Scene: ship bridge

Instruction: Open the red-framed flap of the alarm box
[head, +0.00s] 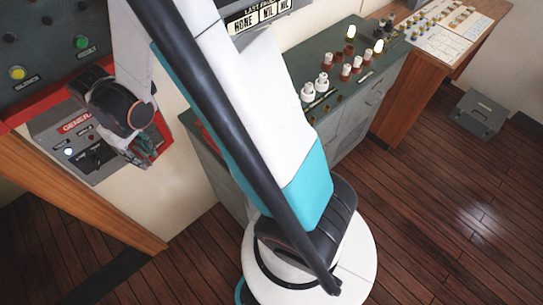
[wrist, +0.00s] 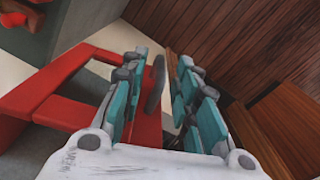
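The alarm box (head: 62,143) is on the left in the head view. It has a grey face, a red label, a lit white lamp and a dark knob. My wrist hides its right part. In the wrist view the red frame (wrist: 45,98) of the flap fills the left side, with a pale surface showing through its opening. My gripper (head: 150,150) is at the box's right side. In the wrist view its teal fingers (wrist: 160,95) are apart, with part of the red frame and a grey disc-like piece between them. I cannot tell whether they touch the frame.
A dark panel with a yellow button (head: 17,73) and a green button (head: 82,42) is above the box. A green console (head: 345,105) with knobs stands centre right. A grey case (head: 478,115) lies on the wooden floor (head: 440,205), which is mostly clear at right.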

